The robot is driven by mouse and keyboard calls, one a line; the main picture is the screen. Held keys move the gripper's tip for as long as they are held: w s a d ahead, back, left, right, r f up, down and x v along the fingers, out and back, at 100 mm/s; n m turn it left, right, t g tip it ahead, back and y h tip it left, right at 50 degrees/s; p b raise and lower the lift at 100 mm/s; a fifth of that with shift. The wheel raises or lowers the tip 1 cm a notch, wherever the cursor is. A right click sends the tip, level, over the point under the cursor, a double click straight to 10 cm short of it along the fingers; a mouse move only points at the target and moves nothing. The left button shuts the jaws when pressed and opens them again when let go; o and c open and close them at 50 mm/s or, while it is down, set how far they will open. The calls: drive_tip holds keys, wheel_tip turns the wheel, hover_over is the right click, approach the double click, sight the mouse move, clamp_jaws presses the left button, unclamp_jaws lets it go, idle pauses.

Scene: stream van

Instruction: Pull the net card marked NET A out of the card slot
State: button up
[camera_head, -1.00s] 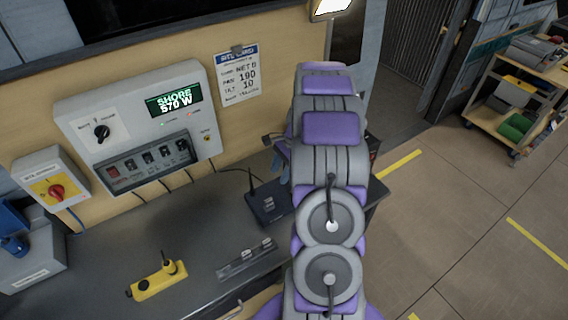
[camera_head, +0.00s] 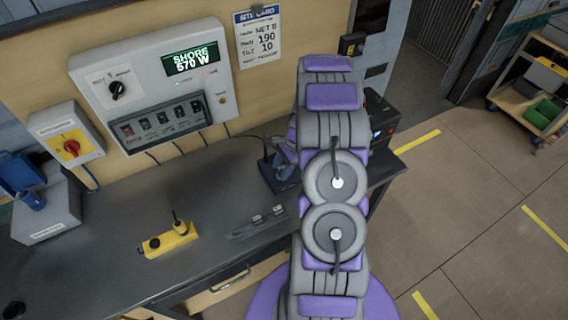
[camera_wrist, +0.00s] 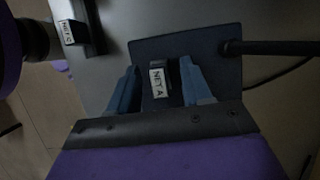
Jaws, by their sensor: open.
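The card marked NET A (camera_wrist: 157,82) stands in the slot of a dark box (camera_wrist: 205,62) in the wrist view. The box also shows on the bench in the head view (camera_head: 277,178), partly hidden by my arm. My gripper (camera_wrist: 158,68) is open, with one blue finger on each side of the card's label end. Small gaps show between the fingers and the card, and I see no contact. In the head view the blue fingers (camera_head: 284,164) are over the box; the card itself is hidden there.
A holder (camera_head: 245,231) with small cards lies on the bench left of my arm; one reads NET C (camera_wrist: 67,32). A black antenna (camera_wrist: 265,47) sticks out from the box. A yellow device (camera_head: 170,241) stands further left. A wall panel (camera_head: 155,85) is behind.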

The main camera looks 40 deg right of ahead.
drive_tip(key=shift+c, duration=0.4)
clamp_jaws()
idle(0.4)
